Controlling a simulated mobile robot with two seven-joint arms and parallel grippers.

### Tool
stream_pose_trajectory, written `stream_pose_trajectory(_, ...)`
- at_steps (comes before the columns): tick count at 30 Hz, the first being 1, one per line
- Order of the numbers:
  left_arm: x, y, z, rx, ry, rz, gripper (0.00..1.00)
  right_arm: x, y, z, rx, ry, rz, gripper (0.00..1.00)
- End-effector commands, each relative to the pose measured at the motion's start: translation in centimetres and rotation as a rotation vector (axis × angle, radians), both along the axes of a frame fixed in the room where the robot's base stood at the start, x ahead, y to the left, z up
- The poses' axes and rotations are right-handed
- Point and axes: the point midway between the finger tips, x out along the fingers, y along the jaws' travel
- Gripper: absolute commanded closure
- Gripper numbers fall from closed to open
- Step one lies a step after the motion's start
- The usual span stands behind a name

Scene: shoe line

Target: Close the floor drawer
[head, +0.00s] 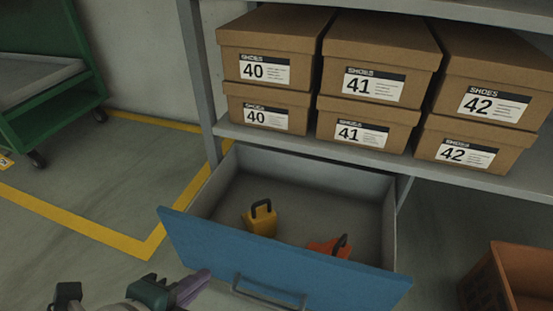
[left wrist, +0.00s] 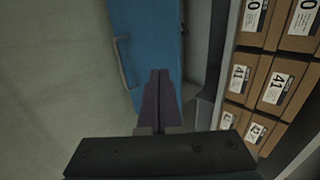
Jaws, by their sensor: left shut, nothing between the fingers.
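The floor drawer stands pulled out under the shelf. Its blue front (head: 270,262) has a grey bar handle (head: 268,292), and the grey interior is visible. The blue front (left wrist: 145,40) and handle (left wrist: 122,65) also show in the left wrist view. My left gripper (head: 195,286) is low in the head view, in front of the left part of the drawer front. My right gripper is not in view.
Inside the drawer lie a yellow item (head: 260,224) and an orange item (head: 325,247), both with black handles. Shoe boxes (head: 360,85) fill the shelf above. An orange crate (head: 525,275) stands right, a green cart (head: 60,115) left. The floor left of the drawer is clear.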

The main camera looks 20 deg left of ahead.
Motion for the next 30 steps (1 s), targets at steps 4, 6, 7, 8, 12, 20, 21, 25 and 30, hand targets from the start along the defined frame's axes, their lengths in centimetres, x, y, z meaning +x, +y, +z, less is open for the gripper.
stream_pose_trajectory(4,2.4,-0.1,-3.1,-0.002,-0.003,0.001,1.0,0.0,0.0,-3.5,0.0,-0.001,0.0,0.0)
stream_pose_trajectory(6,3.6,-0.1,-4.2,-0.003,-0.004,0.003,1.0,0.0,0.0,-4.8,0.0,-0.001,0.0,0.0)
stream_pose_trajectory(7,4.0,-0.2,-4.7,-0.002,-0.003,0.002,1.0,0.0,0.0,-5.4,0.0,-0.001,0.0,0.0)
stream_pose_trajectory(8,4.5,-0.2,-5.1,-0.002,-0.003,0.002,1.0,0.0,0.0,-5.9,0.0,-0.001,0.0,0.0)
stream_pose_trajectory(12,6.7,-0.2,-6.1,-0.004,-0.006,0.003,1.0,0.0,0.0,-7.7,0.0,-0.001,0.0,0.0)
stream_pose_trajectory(20,9.4,-0.3,-5.6,-0.004,-0.001,0.003,1.0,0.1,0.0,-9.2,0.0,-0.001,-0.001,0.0)
stream_pose_trajectory(21,9.6,-0.3,-5.5,-0.003,0.0,0.003,1.0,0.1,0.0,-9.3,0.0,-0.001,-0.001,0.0)
stream_pose_trajectory(25,9.7,-0.3,-5.4,-0.002,0.0,0.002,1.0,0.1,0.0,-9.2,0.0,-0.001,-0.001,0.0)
stream_pose_trajectory(30,9.7,-0.3,-5.3,-0.002,0.001,0.002,1.0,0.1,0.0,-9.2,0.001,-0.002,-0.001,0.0)
